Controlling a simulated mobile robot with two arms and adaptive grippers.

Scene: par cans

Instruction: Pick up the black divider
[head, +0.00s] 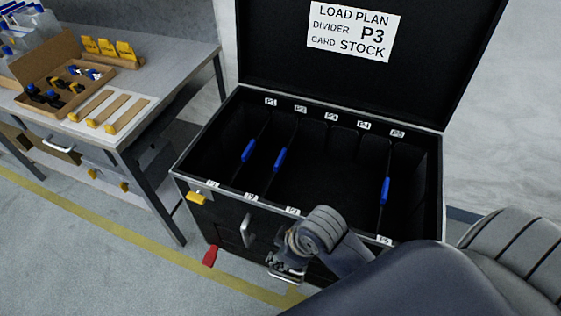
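Three thin black dividers with blue grips stand upright in the open black case (180,178). The first divider's grip (248,151) lines up with P1, the second's (280,159) with P2 and the third's (385,191) with P5. Their dark panels barely stand out from the dark interior. I cannot tell which one the task means. My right arm comes in from the lower right, and my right gripper (288,268) is low in front of the case, apart from the dividers. Its fingers are too unclear to judge. My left gripper is not in view.
The lid's load plan sign (353,31) reads "DIVIDER P3, CARD STOCK". No blue grip shows at P3 or P4. At left, a workbench (160,88) holds a cardboard box (45,62), tan strips (106,111) and yellow pieces (107,48). A red tag (210,256) shows below the case.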

